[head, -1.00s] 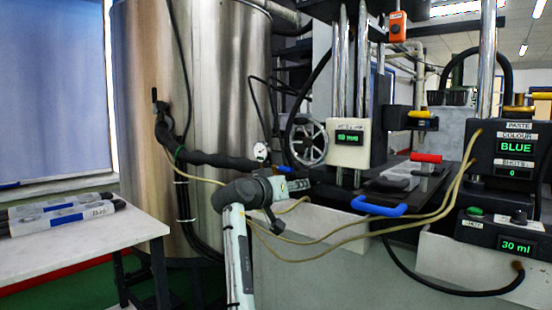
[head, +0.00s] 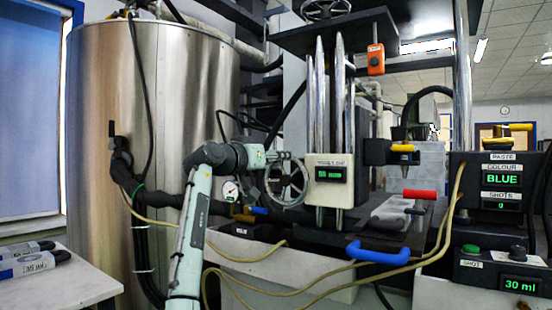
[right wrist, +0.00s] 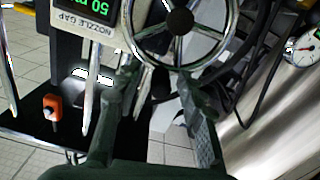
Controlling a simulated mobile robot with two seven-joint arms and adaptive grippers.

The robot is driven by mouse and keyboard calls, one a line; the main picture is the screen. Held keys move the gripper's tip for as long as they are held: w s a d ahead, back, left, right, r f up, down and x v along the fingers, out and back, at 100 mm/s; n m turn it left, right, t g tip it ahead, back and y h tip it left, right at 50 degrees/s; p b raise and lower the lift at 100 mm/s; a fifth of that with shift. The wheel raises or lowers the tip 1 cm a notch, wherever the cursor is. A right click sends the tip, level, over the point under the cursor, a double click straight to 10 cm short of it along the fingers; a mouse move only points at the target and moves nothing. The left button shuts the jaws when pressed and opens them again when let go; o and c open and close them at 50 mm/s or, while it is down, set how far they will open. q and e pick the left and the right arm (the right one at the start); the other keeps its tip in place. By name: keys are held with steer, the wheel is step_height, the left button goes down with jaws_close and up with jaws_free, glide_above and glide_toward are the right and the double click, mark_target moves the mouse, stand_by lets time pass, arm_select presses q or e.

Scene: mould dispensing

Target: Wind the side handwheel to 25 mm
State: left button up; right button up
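The side handwheel (head: 300,187) is a spoked metal wheel left of the white nozzle gap display (head: 322,192), whose green figure looks like 50 mm. In the right wrist view, the handwheel (right wrist: 180,64) fills the top, its dark hub and spokes showing. The display (right wrist: 92,25) appears upside down there. My right gripper (head: 272,157) is at the wheel's upper left in the head view. In the right wrist view its fingers (right wrist: 157,88) are spread, with the near part of the rim around the gap's far end; I cannot tell whether they touch it. My left gripper is out of view.
A round gauge (head: 231,190) and hoses sit left of the wheel. A steel tank (head: 165,80) stands behind my arm. A blue handle (head: 378,254) and a red handle (head: 420,194) are at the right. An orange control box (head: 376,60) hangs above. A white table (head: 75,285) is at lower left.

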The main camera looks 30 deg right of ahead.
jaws_close()
stand_by(0.3)
steer(key=shift+d, duration=0.1)
